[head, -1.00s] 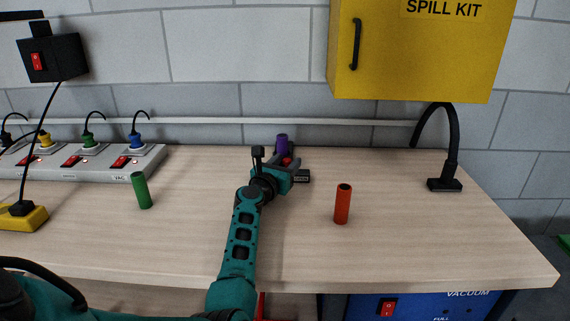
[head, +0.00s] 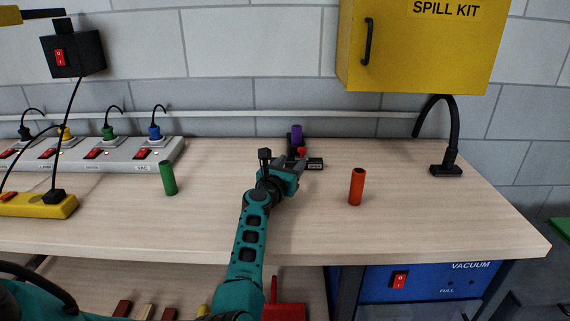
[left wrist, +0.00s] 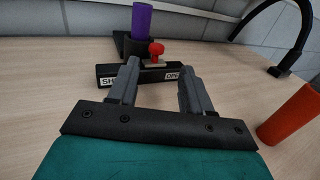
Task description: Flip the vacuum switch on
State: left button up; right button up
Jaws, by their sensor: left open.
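I cannot tell the rocker's position. A grey power strip (head: 115,161) on the bench at left has several red rockers; the one by the "VAC" label (head: 143,154) is at its right end. My left gripper (head: 297,163) is open and empty above the bench, away from both switches. In the left wrist view its fingers (left wrist: 160,74) stand apart before a labelled black block (left wrist: 150,74) with a red knob (left wrist: 156,49). My right gripper is out of view.
A purple cylinder (head: 297,132) stands in a black holder behind my left gripper. Green (head: 168,178) and orange-red (head: 357,187) cylinders stand on the bench. A yellow spill kit cabinet (head: 420,50) hangs at upper right. The bench's front edge overhangs the vacuum unit.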

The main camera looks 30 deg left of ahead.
aim_at(398, 283)
jog(key=k+l, duration=0.1)
jog(key=k, duration=1.05)
